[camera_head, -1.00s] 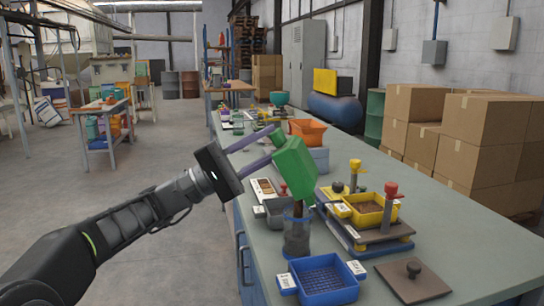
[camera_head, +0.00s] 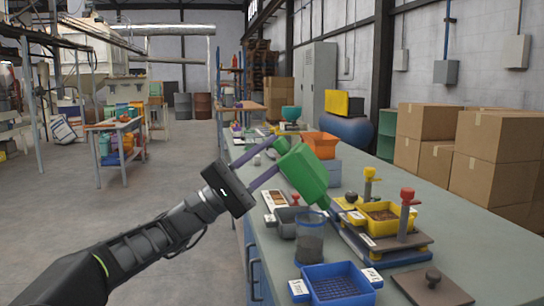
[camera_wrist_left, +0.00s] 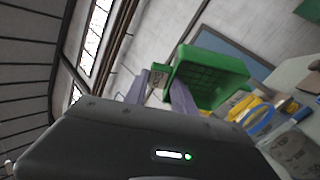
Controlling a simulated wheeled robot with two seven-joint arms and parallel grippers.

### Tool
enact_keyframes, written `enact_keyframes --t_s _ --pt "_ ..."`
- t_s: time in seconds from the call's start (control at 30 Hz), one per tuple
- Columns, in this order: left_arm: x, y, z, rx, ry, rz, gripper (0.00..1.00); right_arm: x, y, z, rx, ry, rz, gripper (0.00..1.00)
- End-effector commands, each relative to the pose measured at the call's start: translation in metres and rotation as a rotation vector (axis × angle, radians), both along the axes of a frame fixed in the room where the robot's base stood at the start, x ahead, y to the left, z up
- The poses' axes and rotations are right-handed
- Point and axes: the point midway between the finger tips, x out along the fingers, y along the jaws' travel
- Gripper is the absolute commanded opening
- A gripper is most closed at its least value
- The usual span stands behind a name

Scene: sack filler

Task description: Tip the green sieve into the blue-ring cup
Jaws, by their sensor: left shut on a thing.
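The green sieve (camera_head: 306,172) is tilted steeply on its side above the bench in the head view, its lower end towards the cup. My left gripper (camera_head: 277,155) is shut on it at its far-left side. In the wrist view the sieve (camera_wrist_left: 212,78) shows beyond the two purple fingers (camera_wrist_left: 162,88). The clear cup (camera_head: 310,238) stands upright on the bench, below and apart from the sieve, with dark material in its lower part. I see no falling stream now. The inside of the sieve is hidden from the head view. My right gripper is not in view.
A yellow tray (camera_head: 385,216) of brown material sits on a stand with a red-knobbed post (camera_head: 406,207) to the right. A dark lidded plate (camera_head: 433,287) lies front right.

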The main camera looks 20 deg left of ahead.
Motion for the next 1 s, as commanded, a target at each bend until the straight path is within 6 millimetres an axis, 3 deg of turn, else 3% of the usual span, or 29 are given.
enact_keyframes --t_s 0.33,0.6,0.8,1.0 --pt "0.0 0.0 0.005 0.018 0.001 0.001 0.0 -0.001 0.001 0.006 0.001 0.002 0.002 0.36" --pt "0.0 0.001 0.03 0.247 0.02 0.001 0.0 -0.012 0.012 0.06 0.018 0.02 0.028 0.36" --pt "0.0 0.0 0.037 0.44 0.039 0.001 0.0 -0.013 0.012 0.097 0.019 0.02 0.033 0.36" --pt "0.0 0.0 0.03 0.501 0.046 0.0 0.0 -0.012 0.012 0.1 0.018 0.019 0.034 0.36"
